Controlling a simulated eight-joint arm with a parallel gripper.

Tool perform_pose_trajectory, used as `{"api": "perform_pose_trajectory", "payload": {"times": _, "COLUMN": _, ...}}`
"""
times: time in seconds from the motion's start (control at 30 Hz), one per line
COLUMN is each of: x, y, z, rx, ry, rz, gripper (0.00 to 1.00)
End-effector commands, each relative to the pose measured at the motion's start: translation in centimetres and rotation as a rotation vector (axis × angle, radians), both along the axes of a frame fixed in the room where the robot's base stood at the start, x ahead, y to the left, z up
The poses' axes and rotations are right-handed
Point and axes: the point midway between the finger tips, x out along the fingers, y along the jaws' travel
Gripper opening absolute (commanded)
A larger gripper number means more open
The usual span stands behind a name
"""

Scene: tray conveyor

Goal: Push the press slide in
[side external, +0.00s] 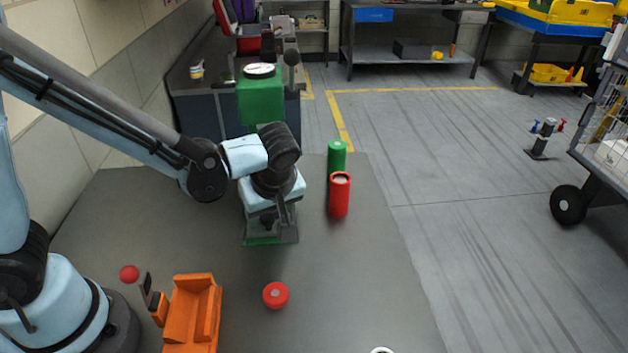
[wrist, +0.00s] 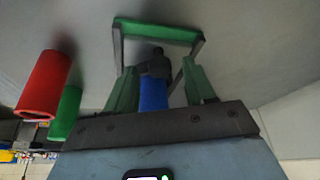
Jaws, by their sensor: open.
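An orange block-shaped fixture (side external: 206,318) stands at the table's front left in the side view. A small orange block and an upright dark plate (side external: 147,290) stand at its left side; I cannot tell for sure that these are the press slide. My gripper (side external: 268,222) is behind and right of it, pointing down, with its fingers low over the table and partly hidden. In the wrist view my gripper (wrist: 161,84) is open, green fingers apart. A dark piece with a blue cylinder (wrist: 153,94) shows between them; whether they touch it is unclear. A green bar on grey legs (wrist: 158,32) lies beyond.
A green box with a round dial (side external: 262,100) stands behind my gripper. A red cylinder (side external: 340,198) and a green cylinder (side external: 337,153) stand to the right. A red round piece (side external: 276,295) and a red ball (side external: 129,273) are near the front. The table's right side is mostly clear.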

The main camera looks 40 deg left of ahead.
Motion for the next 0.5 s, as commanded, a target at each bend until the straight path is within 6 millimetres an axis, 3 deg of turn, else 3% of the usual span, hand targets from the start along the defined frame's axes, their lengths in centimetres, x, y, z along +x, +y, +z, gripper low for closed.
{"api": "perform_pose_trajectory", "payload": {"times": 0.4, "x": 0.07, "y": 0.22, "z": -0.56, "rx": 0.0, "ry": 0.0, "rz": -0.001, "gripper": 0.54}}
{"api": "perform_pose_trajectory", "payload": {"times": 0.5, "x": 0.07, "y": 0.22, "z": -0.55, "rx": 0.0, "ry": 0.0, "rz": -0.001, "gripper": 0.39}}
